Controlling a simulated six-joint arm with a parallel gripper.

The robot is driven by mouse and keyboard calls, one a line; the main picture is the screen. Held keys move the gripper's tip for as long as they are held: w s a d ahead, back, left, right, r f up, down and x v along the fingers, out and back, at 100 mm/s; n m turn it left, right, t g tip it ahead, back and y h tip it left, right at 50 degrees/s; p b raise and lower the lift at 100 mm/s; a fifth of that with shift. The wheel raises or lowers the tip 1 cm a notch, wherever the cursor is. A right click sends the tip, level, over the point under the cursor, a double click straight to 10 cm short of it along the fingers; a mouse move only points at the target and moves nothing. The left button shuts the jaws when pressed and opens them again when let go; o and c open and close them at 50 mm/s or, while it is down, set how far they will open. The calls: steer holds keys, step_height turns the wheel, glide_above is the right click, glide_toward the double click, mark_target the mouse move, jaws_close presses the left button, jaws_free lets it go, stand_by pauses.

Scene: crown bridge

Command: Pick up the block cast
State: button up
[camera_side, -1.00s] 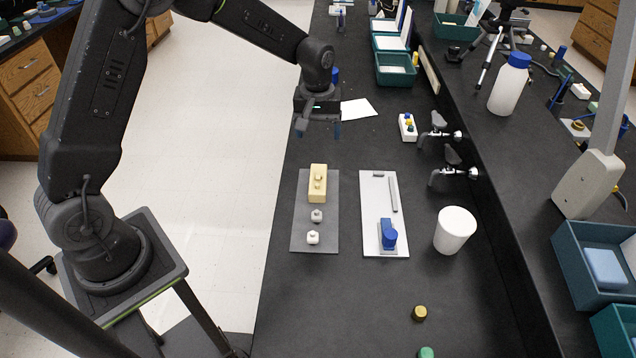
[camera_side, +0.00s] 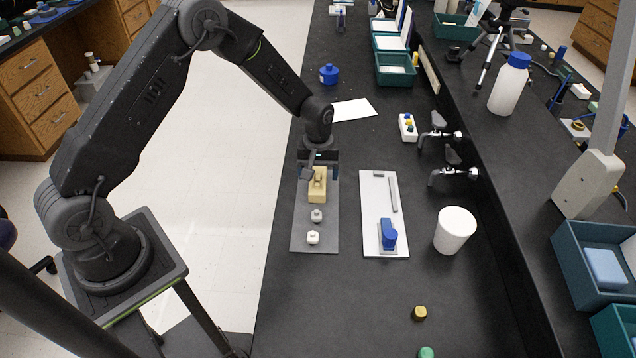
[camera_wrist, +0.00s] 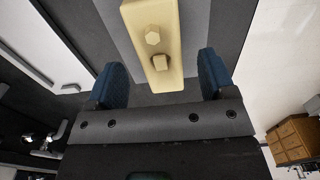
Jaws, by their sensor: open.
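The block cast (camera_side: 317,192) is a tan rectangular block with small raised studs on top. It lies at the far end of a grey mat (camera_side: 315,244) in the side view. My gripper (camera_side: 319,173) is open above the far end of the cast, and its jaws partly hide that end. In the wrist view the cast (camera_wrist: 153,50) reaches from the top edge down toward the gap between the blue fingertips (camera_wrist: 158,87). Nothing is held. I cannot tell how high the fingertips are above the cast.
Two small white crowns (camera_side: 314,237) sit on the same mat. To the right lies a white tray (camera_side: 371,212) with a blue block (camera_side: 388,234) and a grey bar. Metal taps (camera_side: 452,176) stick out at the right.

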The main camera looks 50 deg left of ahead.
steer(key=shift+f, duration=1.4)
steer(key=shift+c, duration=0.2)
steer(key=c, duration=1.1)
steer(key=shift+r, duration=0.15)
